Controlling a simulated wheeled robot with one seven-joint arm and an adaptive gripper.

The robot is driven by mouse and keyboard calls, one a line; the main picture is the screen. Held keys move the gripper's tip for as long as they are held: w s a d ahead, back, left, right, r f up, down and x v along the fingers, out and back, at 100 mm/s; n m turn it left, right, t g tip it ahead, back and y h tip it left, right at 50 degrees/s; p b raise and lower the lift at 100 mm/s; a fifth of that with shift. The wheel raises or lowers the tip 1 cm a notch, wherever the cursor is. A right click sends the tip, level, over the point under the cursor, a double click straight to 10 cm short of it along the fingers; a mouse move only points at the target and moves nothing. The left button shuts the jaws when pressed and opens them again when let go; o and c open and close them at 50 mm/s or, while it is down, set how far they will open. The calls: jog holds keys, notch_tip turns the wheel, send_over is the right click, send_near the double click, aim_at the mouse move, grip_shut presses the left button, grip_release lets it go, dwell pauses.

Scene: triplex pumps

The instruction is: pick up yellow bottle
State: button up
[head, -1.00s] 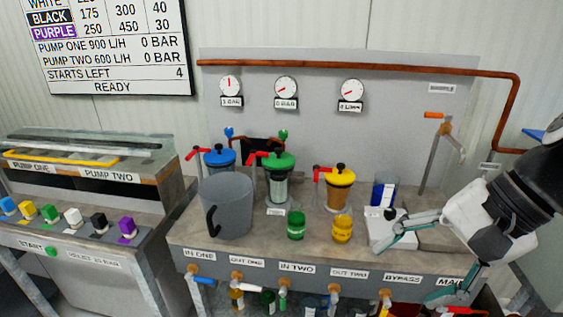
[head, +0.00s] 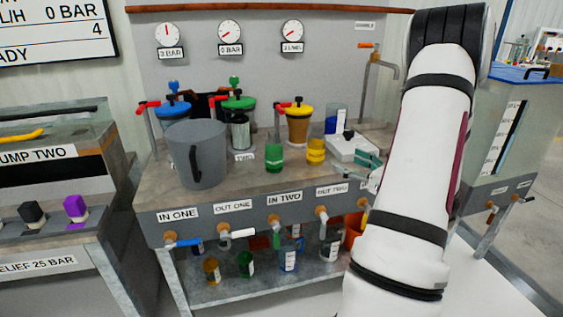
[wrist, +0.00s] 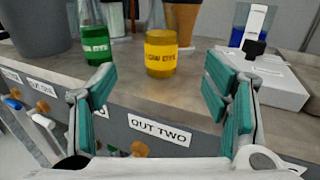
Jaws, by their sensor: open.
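The yellow bottle (head: 316,151) stands upright on the bench top near its front edge, right of a green bottle (head: 274,157). In the head view my gripper (head: 370,168) is partly hidden behind my arm.
A grey jug (head: 197,155) stands to the left. A white box (head: 352,147) sits close right of the yellow bottle. Behind stands a yellow-lidded filter (head: 299,124). Valves line the bench front. Several bottles, one amber (head: 212,271), stand on the lower shelf.

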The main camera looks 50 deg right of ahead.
aim_at(322, 136)
jog(key=shift+m+h, duration=0.3)
jog(key=w, duration=0.2)
jog(key=w+d, duration=0.1)
jog(key=w, duration=0.2)
jog(key=w+b, duration=0.1)
jog(key=w, duration=0.1)
jog(key=shift+w+d+f, duration=0.25)
jog(key=shift+w, duration=0.1)
jog(key=shift+w+d+r+b, duration=0.1)
jog(key=shift+w+d+b, duration=0.1)
jog(key=shift+w, duration=0.75)
jog(key=shift+w+d+r+b, duration=0.1)
jog(key=shift+w+b, duration=0.05)
jog(key=shift+w, duration=0.8)
jog(key=shift+w+d+r+b, duration=0.1)
jog(key=shift+w+b, duration=0.1)
jog(key=shift+w, duration=0.75)
jog(key=c, duration=1.4)
jog(key=shift+r, duration=0.15)
